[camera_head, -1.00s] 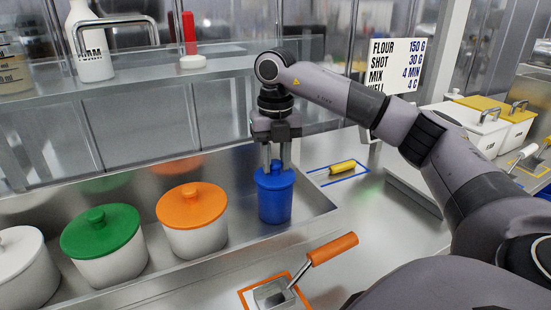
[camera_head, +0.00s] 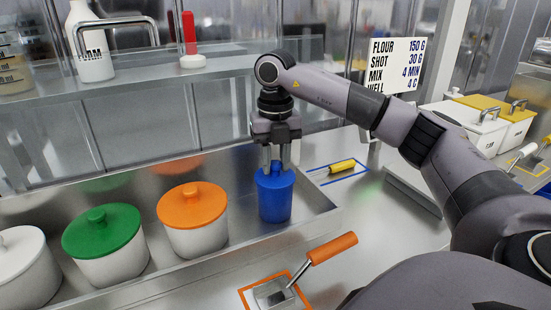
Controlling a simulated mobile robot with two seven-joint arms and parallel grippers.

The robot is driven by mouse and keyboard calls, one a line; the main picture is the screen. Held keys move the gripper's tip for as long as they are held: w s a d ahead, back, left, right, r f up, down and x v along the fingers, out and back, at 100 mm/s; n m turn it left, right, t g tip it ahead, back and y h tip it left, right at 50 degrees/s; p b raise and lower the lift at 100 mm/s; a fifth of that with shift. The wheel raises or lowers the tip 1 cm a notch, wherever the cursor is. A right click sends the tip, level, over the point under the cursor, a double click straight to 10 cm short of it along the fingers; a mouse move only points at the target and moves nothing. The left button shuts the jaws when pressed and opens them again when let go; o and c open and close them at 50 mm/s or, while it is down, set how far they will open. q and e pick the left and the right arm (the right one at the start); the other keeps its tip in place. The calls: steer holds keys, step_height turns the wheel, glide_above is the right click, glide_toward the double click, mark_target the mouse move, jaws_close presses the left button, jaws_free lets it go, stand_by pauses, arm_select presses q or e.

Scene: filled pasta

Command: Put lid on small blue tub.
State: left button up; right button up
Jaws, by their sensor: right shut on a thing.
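The small blue tub (camera_head: 275,204) stands upright at the right end of the metal trough. Its blue lid (camera_head: 275,178) sits at the top of the tub, and I see no clear gap between them. My right gripper (camera_head: 276,163) points straight down over the tub, shut on the knob of the lid. The fingers partly hide the knob. My left gripper is not in view.
An orange-lidded tub (camera_head: 193,218), a green-lidded tub (camera_head: 105,243) and a white-lidded tub (camera_head: 24,265) stand left in the metal trough (camera_head: 316,214). An orange-handled scoop (camera_head: 330,248) and a yellow-handled tool (camera_head: 342,166) lie nearby. A shelf (camera_head: 150,75) runs behind.

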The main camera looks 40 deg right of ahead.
stand_by(0.3)
steer(key=o, duration=1.6)
steer(key=shift+c, duration=0.2)
steer(key=shift+r, duration=0.1)
steer(key=shift+r+p, duration=1.2)
steer(key=shift+r, duration=2.2)
jaws_close()
